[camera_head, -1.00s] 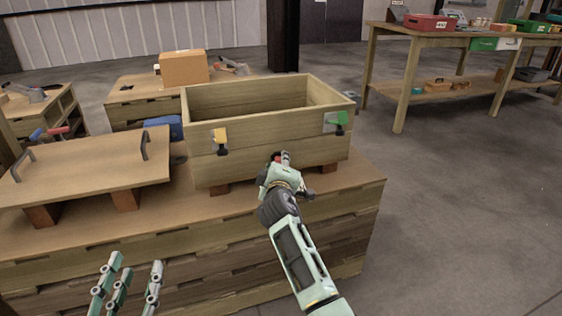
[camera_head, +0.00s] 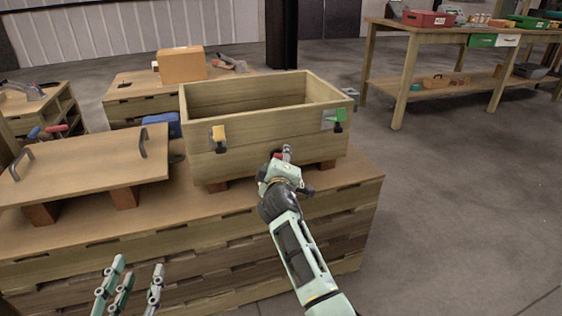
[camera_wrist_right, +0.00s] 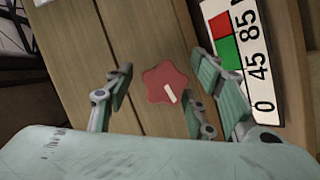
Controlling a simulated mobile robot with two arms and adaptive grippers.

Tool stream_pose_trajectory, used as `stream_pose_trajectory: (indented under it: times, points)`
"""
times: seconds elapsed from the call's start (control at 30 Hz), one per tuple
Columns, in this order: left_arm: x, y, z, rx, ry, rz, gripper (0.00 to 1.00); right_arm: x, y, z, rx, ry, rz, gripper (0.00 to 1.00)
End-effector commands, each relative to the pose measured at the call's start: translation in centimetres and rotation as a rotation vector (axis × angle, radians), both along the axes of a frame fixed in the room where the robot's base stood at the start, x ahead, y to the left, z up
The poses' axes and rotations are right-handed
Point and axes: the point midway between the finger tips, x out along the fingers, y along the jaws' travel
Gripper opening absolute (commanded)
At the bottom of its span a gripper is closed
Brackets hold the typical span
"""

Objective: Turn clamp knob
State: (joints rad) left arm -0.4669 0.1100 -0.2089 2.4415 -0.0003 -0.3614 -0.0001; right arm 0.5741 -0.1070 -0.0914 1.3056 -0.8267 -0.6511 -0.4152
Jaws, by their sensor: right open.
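A red star-shaped knob (camera_wrist_right: 165,83) with a white pointer mark sits on a wooden surface in the right wrist view. My right gripper (camera_wrist_right: 160,85) is open, with its fingers on both sides of the knob; whether any finger touches it I cannot tell. In the head view my right gripper (camera_head: 280,163) is at the front wall of an open wooden box (camera_head: 265,137), and a bit of red shows at its tip. My left gripper (camera_head: 132,284) is low at the left with its fingers spread, apart from everything.
Beside the knob is a plate (camera_wrist_right: 250,70) marked 0, 45, 85 with red and green squares. The box has a yellow latch (camera_head: 218,138) and a green latch (camera_head: 337,117). A wooden lid (camera_head: 90,165) with handles lies on blocks at left. Open floor lies right.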

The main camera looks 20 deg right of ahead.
Motion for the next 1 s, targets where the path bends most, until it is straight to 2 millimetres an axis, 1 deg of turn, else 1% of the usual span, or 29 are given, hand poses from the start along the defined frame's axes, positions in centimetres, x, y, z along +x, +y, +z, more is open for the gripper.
stream_pose_trajectory:
  times: [0.17, 0.27, 0.37, 0.7, 0.83, 1.0]
  points:
    - [0.0, 0.0, -0.1, 0.001, 0.003, 0.0, 0.4, -0.2, 0.2, -0.1, 0.001, 0.001, 0.002, 0.5]
    - [0.0, 0.0, -0.1, 0.001, 0.003, 0.0, 0.4, -0.9, 0.4, 0.0, 0.002, 0.001, 0.001, 0.5]
    - [0.0, 0.0, -0.1, 0.0, 0.002, 0.0, 0.4, -2.2, 0.9, 0.2, 0.002, 0.001, 0.002, 0.5]
    - [0.0, 0.0, -0.1, 0.0, 0.001, 0.0, 0.4, -8.5, 2.9, 1.3, 0.003, 0.001, 0.0, 0.5]
    - [0.0, 0.0, -0.1, 0.0, 0.001, 0.0, 0.4, -10.2, 3.4, 1.6, 0.0, 0.001, -0.001, 0.5]
    - [0.0, 0.0, 0.0, 0.0, 0.001, 0.0, 0.4, -11.2, 3.7, 1.9, 0.001, 0.0, -0.001, 0.5]
